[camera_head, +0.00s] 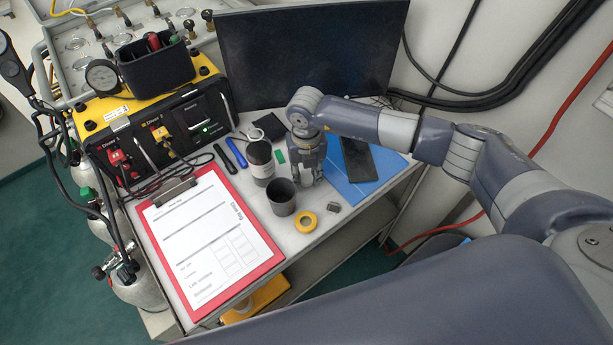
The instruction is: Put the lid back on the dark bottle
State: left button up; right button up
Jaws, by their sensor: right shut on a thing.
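The dark bottle (261,163) stands upright on the table, with a pale label band low on its side. A thin light loop shows at its top; I cannot tell whether that belongs to a lid. My right gripper (306,178) points down just to the right of the bottle, low over the table. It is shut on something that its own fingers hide. I cannot make out the lid for certain. My left gripper is not in view.
A dark grey cup (282,200) stands in front of the bottle, near a yellow tape roll (306,222) and a small grey block (333,207). A red clipboard (272,262) fills the left front. A monitor (310,55) stands behind; a phone (358,160) lies on a blue mat (340,183).

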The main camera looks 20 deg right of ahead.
aim_at(307, 178)
pick_arm(q)
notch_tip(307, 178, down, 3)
jog(key=b, duration=0.2)
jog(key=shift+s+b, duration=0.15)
jog(key=shift+b, duration=0.15)
pick_arm(e)
notch_tip(307, 178, up, 9)
jog(key=shift+r, duration=0.15)
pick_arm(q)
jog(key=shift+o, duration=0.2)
